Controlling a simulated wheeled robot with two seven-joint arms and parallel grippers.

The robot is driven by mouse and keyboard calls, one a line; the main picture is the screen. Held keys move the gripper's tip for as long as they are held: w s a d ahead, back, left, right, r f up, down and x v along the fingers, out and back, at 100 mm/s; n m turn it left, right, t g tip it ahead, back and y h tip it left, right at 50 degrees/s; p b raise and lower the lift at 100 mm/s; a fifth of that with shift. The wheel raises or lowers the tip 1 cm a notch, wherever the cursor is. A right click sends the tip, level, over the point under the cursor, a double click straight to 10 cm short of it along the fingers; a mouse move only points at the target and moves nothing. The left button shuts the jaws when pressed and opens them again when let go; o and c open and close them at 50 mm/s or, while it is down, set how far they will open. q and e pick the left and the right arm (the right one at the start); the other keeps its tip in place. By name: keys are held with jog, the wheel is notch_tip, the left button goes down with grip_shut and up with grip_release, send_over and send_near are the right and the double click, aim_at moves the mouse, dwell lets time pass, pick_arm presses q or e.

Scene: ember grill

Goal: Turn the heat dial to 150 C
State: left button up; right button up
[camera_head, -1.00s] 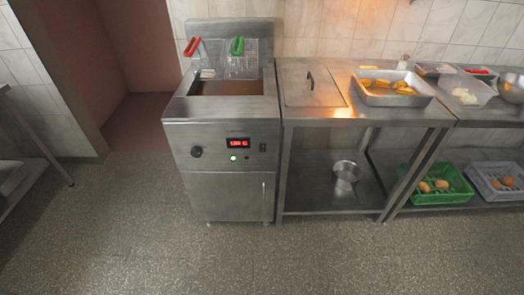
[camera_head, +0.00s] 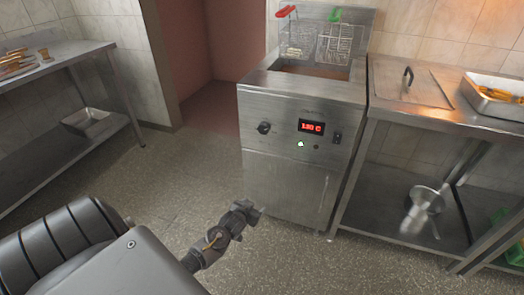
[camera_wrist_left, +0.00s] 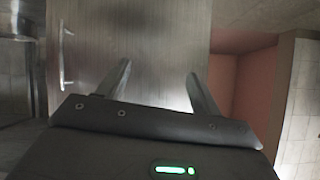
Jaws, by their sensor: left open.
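The heat dial (camera_head: 264,128) is a round black knob on the left of the steel fryer's front panel. A red lit display (camera_head: 311,128) is to its right; it seems to read 180 C, though the digits are small. My left gripper (camera_head: 252,211) is low in front of the fryer, below the dial and apart from it. In the left wrist view its two fingers (camera_wrist_left: 158,78) are spread with nothing between them, facing the steel cabinet door. The dial does not show in that view. My right gripper is out of view.
The fryer (camera_head: 290,185) has a green light and a switch beside the display. Two baskets with red (camera_head: 286,11) and green (camera_head: 335,14) handles are at its top. A steel table (camera_head: 415,95) adjoins on the right. Another table (camera_head: 60,55) stands left. The floor between is clear.

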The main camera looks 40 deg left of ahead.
pick_arm(q)
jog(key=w+a+r+n+t+y+b, duration=0.1)
jog(key=w+a+r+t+b, duration=0.15)
jog(key=r, duration=0.35)
jog(key=w+a+r+t+b, duration=0.1)
jog(key=w+r, duration=0.2)
jog(key=r, duration=0.3)
jog(key=n+t+y+b, duration=0.1)
jog(key=t+b, duration=0.2)
send_near(263, 131)
jog(key=shift+g, duration=0.25)
jog(key=b+x, duration=0.1)
jog(key=x, duration=0.2)
jog(key=b+x, duration=0.1)
jog(key=x, duration=0.3)
jog(key=shift+w+r, duration=0.25)
jog(key=shift+w, duration=0.05)
jog(key=shift+w+a, duration=0.2)
jog(key=shift+w, duration=0.3)
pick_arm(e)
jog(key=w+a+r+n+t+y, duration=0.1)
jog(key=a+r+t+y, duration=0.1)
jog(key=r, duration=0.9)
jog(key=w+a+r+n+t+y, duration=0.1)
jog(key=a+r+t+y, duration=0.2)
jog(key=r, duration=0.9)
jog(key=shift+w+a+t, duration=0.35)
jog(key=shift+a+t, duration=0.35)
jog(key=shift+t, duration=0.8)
